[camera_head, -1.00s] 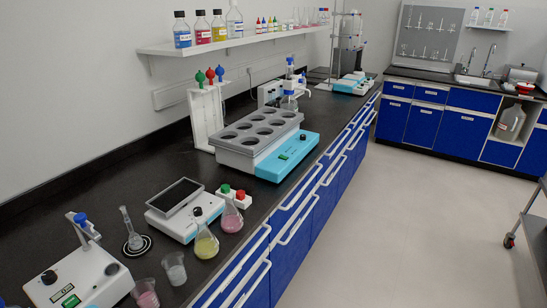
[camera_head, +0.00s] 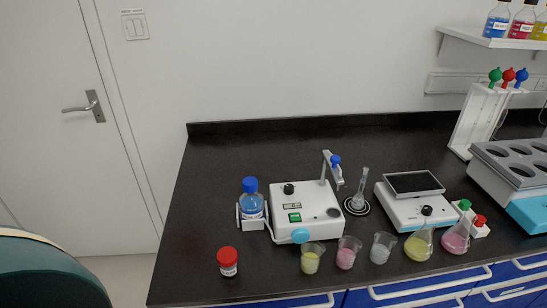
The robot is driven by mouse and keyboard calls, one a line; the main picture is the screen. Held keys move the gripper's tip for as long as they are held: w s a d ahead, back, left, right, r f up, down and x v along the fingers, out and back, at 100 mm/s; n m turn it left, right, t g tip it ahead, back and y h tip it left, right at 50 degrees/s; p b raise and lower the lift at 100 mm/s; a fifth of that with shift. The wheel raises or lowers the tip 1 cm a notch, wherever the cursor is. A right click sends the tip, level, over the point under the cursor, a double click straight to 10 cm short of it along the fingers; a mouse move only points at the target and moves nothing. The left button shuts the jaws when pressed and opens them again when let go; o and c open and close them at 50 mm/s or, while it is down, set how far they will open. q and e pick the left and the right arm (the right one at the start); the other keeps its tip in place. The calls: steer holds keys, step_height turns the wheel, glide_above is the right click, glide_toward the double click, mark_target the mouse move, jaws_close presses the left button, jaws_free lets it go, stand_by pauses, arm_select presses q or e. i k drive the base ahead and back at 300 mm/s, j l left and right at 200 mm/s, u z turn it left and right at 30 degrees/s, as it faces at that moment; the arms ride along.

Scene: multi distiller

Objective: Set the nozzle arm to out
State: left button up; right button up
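A white bench device (camera_head: 300,218) with a black knob, a green switch and a light blue round part at its front stands on the black bench. A thin post rises from its back right. The nozzle arm (camera_head: 331,166) sits on top of this post, with a blue knob on it, and slants down to the right, near the device's right edge. A blue-capped bottle (camera_head: 252,205) stands in a holder at the device's left, with a white tube beside it. Neither of my grippers is in view.
A narrow-necked flask (camera_head: 359,191) stands on a dark ring right of the device. Several beakers, including a yellow one (camera_head: 312,258), line its front. A red-capped jar (camera_head: 227,261) is front left. A balance (camera_head: 412,205) stands right. The bench's back left is clear.

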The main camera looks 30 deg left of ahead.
mark_target(333, 161)
steer(key=u, duration=0.4)
steer(key=l+u, duration=0.2)
steer(key=u, duration=0.15)
steer(key=k+l+u, duration=0.1)
steer(key=u, duration=0.3)
steer(key=k+l+u, duration=0.1)
steer(key=u, duration=0.25)
steer(key=l, duration=0.1)
